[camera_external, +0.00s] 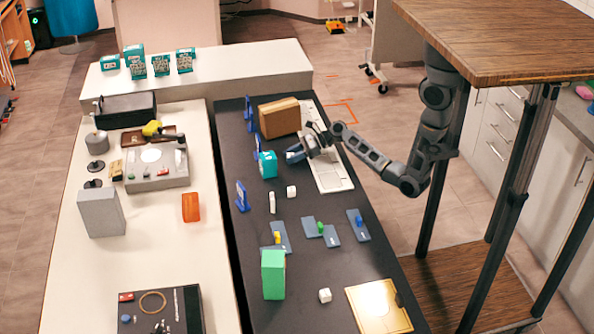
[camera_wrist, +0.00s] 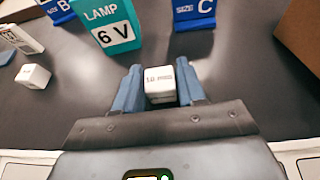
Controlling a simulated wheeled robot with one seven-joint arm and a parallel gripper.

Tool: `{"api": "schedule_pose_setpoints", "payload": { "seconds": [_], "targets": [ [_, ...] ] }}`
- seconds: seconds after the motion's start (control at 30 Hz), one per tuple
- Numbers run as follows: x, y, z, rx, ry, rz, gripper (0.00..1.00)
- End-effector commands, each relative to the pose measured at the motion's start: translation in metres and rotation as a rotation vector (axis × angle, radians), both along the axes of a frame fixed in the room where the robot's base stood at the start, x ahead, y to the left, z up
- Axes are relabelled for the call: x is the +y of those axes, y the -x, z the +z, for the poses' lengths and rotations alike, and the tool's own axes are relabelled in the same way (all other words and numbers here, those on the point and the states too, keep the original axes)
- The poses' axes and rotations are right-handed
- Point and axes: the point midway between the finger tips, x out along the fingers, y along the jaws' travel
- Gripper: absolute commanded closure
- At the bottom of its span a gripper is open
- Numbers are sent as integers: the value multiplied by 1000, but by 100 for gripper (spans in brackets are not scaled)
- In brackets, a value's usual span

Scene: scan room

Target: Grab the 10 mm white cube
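A white cube (camera_wrist: 160,84) with dark print on it, ending in what looks like "mm", is between the two blue fingers of my gripper (camera_wrist: 161,86) in the wrist view. The fingers stand close along its left and right sides; I cannot tell whether they press on it. In the external view my gripper (camera_external: 294,155) is low over the dark table, and this cube is hidden there. A second white cube (camera_wrist: 33,76) lies to the left in the wrist view; its print is too small to read. In the external view a white cube (camera_external: 291,191) lies in front of the gripper.
A teal "LAMP 6 V" box (camera_wrist: 105,24) stands just beyond the gripper to the left. A blue "SIZE C" sign (camera_wrist: 194,14) stands beyond the cube. A brown box (camera_external: 279,118) is behind.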

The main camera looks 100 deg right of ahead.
Motion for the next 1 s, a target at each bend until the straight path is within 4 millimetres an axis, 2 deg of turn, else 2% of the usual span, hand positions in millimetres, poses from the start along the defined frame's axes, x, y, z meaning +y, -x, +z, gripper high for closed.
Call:
{"api": "schedule_pose_setpoints", "payload": {
  "seconds": [0.03, 0.33, 0.57, 0.73, 0.87, 0.97, 1.0],
  "targets": [
    [0, 0, 0, 0, 0, 0, 65],
    [0, 0, 0, 0, 0, 0, 93],
    [0, 0, 0, 0, 0, 0, 94],
    [0, 0, 9, -1, 2, 1, 94],
    [0, 0, 25, -1, 3, 0, 94],
    [0, 0, 46, -2, 5, 1, 94],
    [-8, 9, 49, -1, 3, -5, 94]
  ]
}}
